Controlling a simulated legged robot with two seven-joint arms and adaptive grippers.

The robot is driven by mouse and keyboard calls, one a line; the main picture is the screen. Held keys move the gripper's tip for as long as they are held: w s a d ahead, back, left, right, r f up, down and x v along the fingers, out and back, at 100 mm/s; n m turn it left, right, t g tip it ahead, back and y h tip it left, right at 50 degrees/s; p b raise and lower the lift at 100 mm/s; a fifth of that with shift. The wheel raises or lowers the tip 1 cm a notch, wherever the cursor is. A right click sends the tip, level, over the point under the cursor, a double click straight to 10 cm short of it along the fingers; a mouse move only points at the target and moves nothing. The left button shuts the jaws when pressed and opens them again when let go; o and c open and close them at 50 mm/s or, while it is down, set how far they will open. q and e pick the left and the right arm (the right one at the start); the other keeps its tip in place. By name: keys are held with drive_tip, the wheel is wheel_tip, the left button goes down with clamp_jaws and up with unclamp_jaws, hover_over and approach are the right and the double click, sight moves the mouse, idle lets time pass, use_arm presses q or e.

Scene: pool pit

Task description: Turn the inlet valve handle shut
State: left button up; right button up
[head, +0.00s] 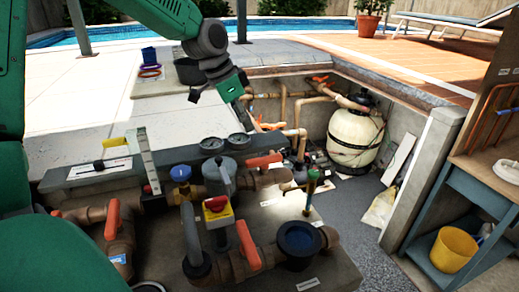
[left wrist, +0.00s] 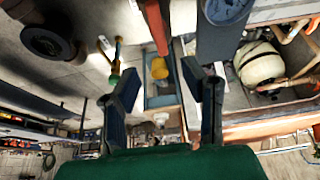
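Several orange valve handles sit on the pipework in the head view: an upright one at left (head: 112,220), a tilted one at front centre (head: 248,245), a level one behind the grey pump housing (head: 264,161) and one at the back (head: 320,79). I cannot tell which is the inlet handle. My right gripper is not in view.
A cream filter tank (head: 355,138) stands at the back of the pit. A blue bench with a yellow bucket (head: 453,250) is at right. The grey floor (head: 345,205) before the tank is mostly clear.

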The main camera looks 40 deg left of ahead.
use_arm(q)
approach(263, 158)
drive_tip(key=w+d+f, duration=0.1)
drive_tip(key=d+f, duration=0.1)
drive_tip(key=f, duration=0.2)
drive_tip(key=w+a+f, duration=0.1)
drive_tip(key=f, duration=0.1)
drive_tip(key=w+a+f, duration=0.1)
drive_tip(key=f, duration=0.1)
drive_tip(key=shift+f, duration=0.1)
drive_tip(key=shift+w+f, duration=0.15)
drive_tip(key=shift+f, duration=0.25)
drive_tip(key=shift+w+d+f, duration=0.1)
drive_tip(key=shift+w+d, duration=0.05)
drive_tip(key=shift+d, duration=0.45)
drive_tip(key=shift+w+d, duration=0.1)
drive_tip(key=shift+d, duration=0.6)
drive_tip(key=shift+d+r, duration=0.15)
drive_tip(key=shift+r, duration=0.1)
drive_tip(key=shift+c, duration=0.8)
clamp_jaws()
drive_tip(key=shift+a+f, duration=0.2)
drive_tip(key=shift+a, duration=0.2)
drive_tip(key=shift+a+f, duration=0.15)
drive_tip(key=shift+a, duration=0.3)
drive_tip(key=shift+d, duration=0.35)
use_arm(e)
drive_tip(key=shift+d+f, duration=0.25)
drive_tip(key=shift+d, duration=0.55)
